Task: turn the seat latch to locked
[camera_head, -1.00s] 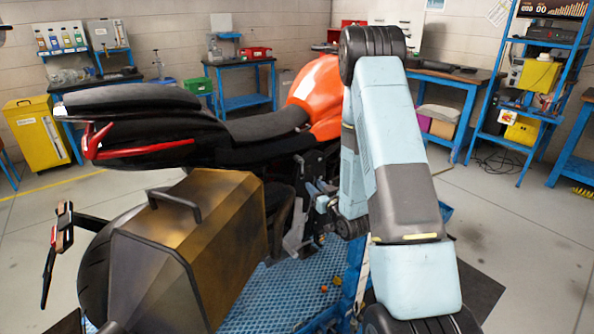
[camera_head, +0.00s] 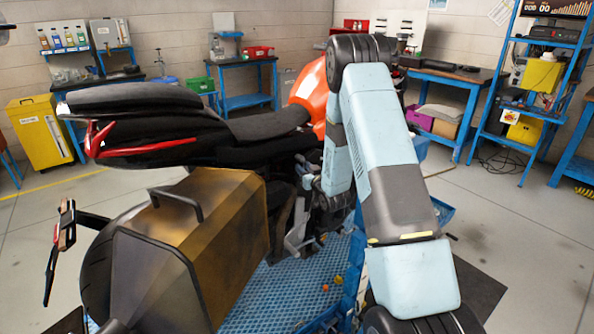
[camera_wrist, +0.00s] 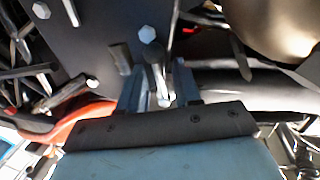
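In the wrist view a grey lever (camera_wrist: 156,67), which looks like the seat latch, hangs from a hex bolt on a dark plate (camera_wrist: 95,32). My gripper (camera_wrist: 161,78) has its two fingers apart, one on each side of the lever. I see gaps beside the lever, and cannot tell whether either finger touches it. In the head view my gripper (camera_head: 308,184) is small, beside the motorcycle below its seat (camera_head: 265,124). The latch cannot be made out there. No lock marking is legible.
A brown side case (camera_head: 215,235) stands out from the motorcycle's rear, left of my gripper. A short grey peg (camera_wrist: 120,58) is left of the lever. Below is a blue perforated platform (camera_head: 280,290). Open floor (camera_head: 520,230) lies to the right.

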